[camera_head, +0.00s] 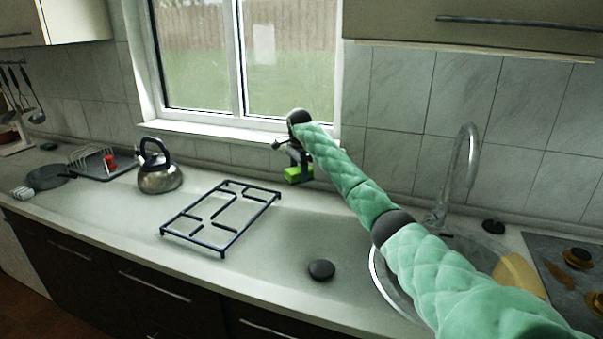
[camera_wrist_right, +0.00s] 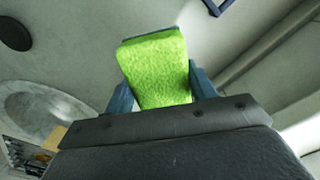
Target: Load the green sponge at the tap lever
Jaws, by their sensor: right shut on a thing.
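The green sponge (camera_head: 298,174) is held by my right gripper (camera_head: 297,160) above the back of the counter, below the window. In the right wrist view the sponge (camera_wrist_right: 158,70) is bright green with a darker edge, clamped between the two blue-grey fingers. The metal tap (camera_head: 470,160) stands behind the round sink, to the right of the sponge and well apart from it. The tap's base and lever area (camera_head: 434,218) is partly behind my right arm, and I cannot make out the lever clearly. My left gripper does not show.
A blue pot rack (camera_head: 219,218) lies mid-counter, with a kettle (camera_head: 158,172) to its left. A yellow item (camera_head: 519,274) is right of the sink. Bare counter surrounds the rack.

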